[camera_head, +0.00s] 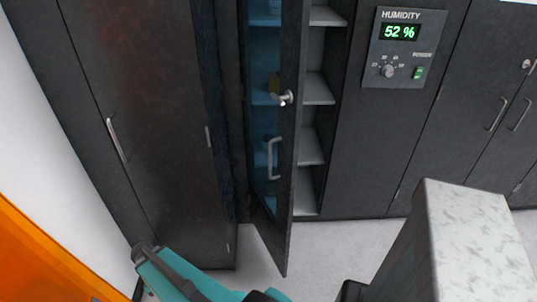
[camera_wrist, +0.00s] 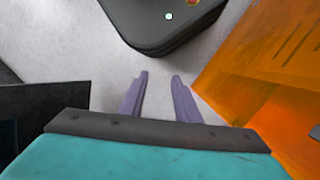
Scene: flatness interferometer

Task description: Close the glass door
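The glass door (camera_head: 289,118) is a tall dark-framed door with bluish glass, in the upper middle of the head view. It stands open, swung outward from its cabinet. A metal pull handle (camera_head: 272,158) and a lock with a key-like knob (camera_head: 285,98) are on it. My gripper (camera_wrist: 158,80) shows in the wrist view as two purple fingers, apart, with nothing between them and grey floor beyond. In the head view my teal arm is at the bottom left of centre, below and left of the door; the fingertips are hidden there.
Cabinet shelves (camera_head: 318,88) show behind the door. A closed dark cabinet (camera_head: 165,115) stands at left, and a humidity panel (camera_head: 404,48) at right. A pale block-topped stand (camera_head: 470,230) is at lower right. An orange panel (camera_head: 45,255) is at lower left. Floor below the door is clear.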

